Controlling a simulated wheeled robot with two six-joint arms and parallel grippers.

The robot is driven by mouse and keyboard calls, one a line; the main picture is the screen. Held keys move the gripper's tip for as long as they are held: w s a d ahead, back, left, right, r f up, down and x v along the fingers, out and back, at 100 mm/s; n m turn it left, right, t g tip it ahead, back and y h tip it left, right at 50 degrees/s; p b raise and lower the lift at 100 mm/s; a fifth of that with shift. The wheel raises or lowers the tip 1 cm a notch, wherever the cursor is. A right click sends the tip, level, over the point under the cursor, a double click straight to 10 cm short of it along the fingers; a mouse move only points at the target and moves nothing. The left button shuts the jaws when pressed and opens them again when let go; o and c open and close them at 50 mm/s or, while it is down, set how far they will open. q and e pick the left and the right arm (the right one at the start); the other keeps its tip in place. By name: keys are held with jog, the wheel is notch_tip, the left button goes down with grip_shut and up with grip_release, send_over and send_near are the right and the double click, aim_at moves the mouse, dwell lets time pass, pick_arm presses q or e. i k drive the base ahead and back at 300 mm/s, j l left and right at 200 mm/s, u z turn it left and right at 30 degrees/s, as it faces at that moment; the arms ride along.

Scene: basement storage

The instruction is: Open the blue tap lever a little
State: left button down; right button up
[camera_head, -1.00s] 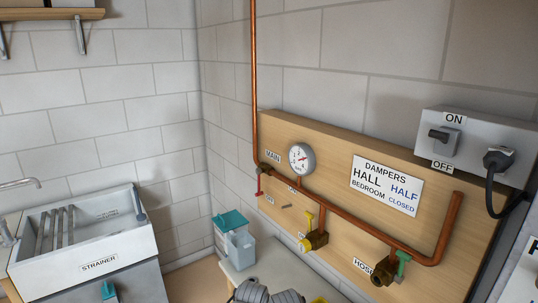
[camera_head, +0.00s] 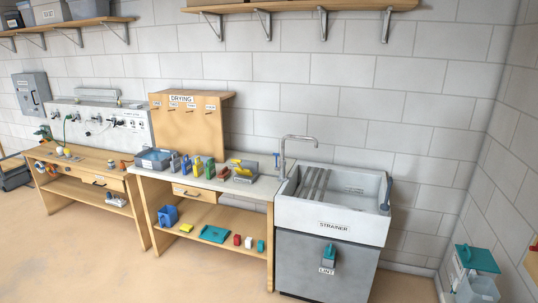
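A grey swan-neck tap (camera_head: 283,152) stands at the left back of the white sink (camera_head: 330,224), its spout reaching right over the basin. A small blue lever (camera_head: 277,159) shows at the left side of the tap's post. It is too small to tell its exact angle or whether water runs. Neither of my grippers is in view.
The sink has a "STRAINER" label and several grey bars (camera_head: 314,186) across it. A dark blue handle (camera_head: 387,191) stands at its right edge. A bench (camera_head: 207,183) with bottles adjoins it on the left. A teal-lidded bin (camera_head: 477,259) is at right. The floor (camera_head: 90,262) in front is clear.

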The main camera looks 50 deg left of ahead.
aim_at(277, 168)
jog(key=u, duration=1.7)
jog(key=i+z, duration=0.1)
jog(key=i, duration=0.95)
jog(key=i+z, duration=0.1)
jog(key=i, duration=0.9)
jog(key=i+j, duration=0.2)
jog(key=i, duration=0.85)
jog(key=l+z, duration=0.05)
